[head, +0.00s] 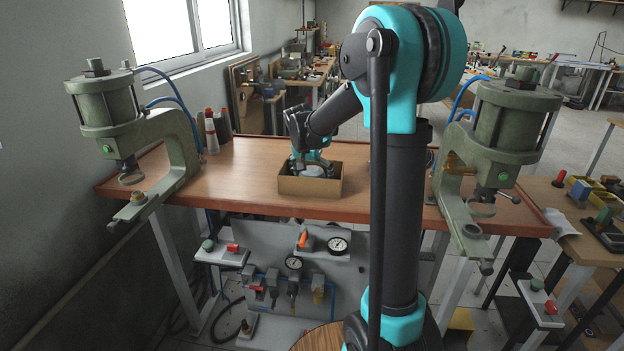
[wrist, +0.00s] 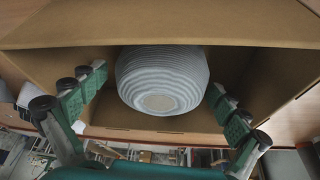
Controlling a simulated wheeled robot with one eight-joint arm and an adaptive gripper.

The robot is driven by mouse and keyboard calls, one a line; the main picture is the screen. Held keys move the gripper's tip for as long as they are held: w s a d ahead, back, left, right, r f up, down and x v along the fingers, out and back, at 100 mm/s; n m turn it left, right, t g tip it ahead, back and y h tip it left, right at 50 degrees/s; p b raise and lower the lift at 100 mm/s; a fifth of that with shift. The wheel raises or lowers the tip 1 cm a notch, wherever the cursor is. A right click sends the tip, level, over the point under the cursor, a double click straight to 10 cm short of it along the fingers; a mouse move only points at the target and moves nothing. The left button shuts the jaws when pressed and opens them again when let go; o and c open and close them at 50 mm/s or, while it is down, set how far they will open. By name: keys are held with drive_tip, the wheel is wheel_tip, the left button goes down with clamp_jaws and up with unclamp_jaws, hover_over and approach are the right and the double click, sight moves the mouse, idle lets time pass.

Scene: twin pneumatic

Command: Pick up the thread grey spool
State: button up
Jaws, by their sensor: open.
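A light grey spool of thread (wrist: 162,80) with a ridged surface and a pale round end sits inside an open cardboard box (wrist: 200,25). In the head view the spool (head: 314,171) shows in the box (head: 310,187), partly covered by my gripper. My gripper (wrist: 158,98) is open in the wrist view, with one green-padded finger on each side of the spool and a visible gap to it. In the head view my gripper (head: 312,163) is at the box, above the spool. The far side of the spool is hidden.
The box stands on a brown wooden bench (head: 240,175). A green pneumatic press (head: 130,130) stands at the left end and another press (head: 500,140) at the right. Bench top is clear around the box.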

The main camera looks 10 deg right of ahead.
drive_tip(key=c, duration=1.3)
drive_tip(key=shift+c, duration=0.2)
